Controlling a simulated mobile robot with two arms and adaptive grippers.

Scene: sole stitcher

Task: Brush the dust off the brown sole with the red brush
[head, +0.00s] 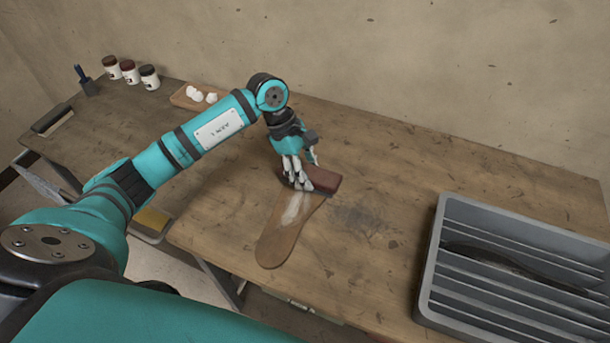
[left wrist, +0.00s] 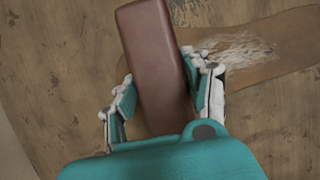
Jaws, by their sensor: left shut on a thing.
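The brown sole (head: 277,241) lies flat on the wooden table in the head view, with a pale patch of dust (head: 296,208) along its middle. My left gripper (head: 307,183) is shut on the red brush (head: 325,181), which lies across the upper end of the sole and hides it. In the left wrist view the brush (left wrist: 152,55) is between the two fingers, its smooth reddish-brown back facing the camera. The sole (left wrist: 285,60) extends to the right there, with white streaks of dust (left wrist: 238,50). Its bristles are hidden. My right gripper is not in view.
A grey slotted rack (head: 432,255) holding a dark sole stands at the right of the table (head: 390,160). Several jars (head: 130,72), a small tray with white balls (head: 183,97) and a dark brush-like block (head: 52,119) are at the back left. The table right of the sole is clear.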

